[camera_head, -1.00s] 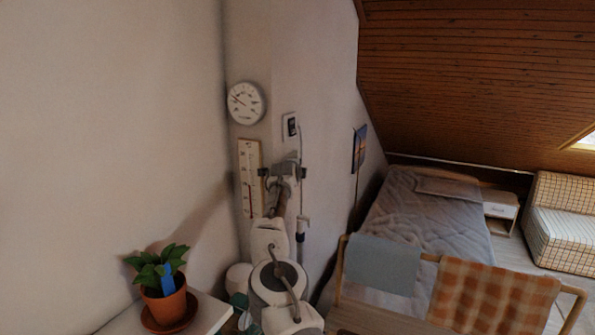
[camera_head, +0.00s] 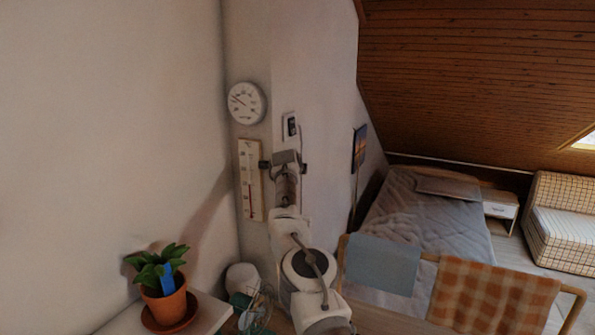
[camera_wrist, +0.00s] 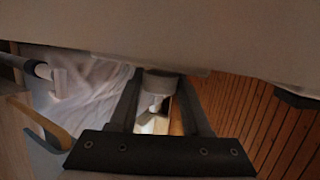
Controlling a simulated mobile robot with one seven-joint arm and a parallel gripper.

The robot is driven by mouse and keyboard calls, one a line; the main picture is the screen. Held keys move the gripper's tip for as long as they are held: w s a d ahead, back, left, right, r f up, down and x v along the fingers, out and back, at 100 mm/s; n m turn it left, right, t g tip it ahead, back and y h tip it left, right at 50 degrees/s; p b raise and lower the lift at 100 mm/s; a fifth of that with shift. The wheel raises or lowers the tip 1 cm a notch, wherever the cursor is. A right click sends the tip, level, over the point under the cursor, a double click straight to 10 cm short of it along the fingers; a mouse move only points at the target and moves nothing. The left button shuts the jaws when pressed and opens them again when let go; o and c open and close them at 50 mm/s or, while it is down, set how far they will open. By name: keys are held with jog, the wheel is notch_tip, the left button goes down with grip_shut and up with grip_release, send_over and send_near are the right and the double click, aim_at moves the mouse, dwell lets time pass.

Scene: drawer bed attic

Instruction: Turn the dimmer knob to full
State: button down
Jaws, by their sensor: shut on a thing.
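The dimmer knob (camera_wrist: 160,80) shows in the wrist view as a pale, short round piece against the wall, between the dark fingers. My gripper (camera_wrist: 162,88) is shut on it, one finger on each side. In the head view my gripper (camera_head: 286,158) is at the wall near the corner, just below a white wall plate with a dark centre (camera_head: 291,126). The knob is hidden behind my gripper and wrist there. No pointer or mark on the knob is readable.
A round dial (camera_head: 245,103) and a thermometer board (camera_head: 250,180) hang left of my gripper. A potted plant (camera_head: 165,280) stands at lower left. A rail with cloths (camera_head: 490,300) is at lower right, with a bed (camera_head: 420,215) behind.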

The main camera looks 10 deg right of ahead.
jog(key=shift+c, duration=1.8)
grip_release()
jog(key=shift+s+a+b, duration=0.1)
jog(key=shift+b, duration=0.25)
jog(key=b+v, duration=1)
jog(key=v, duration=0.7)
jog(key=shift+s+b, duration=0.2)
jog(key=shift+b, duration=0.15)
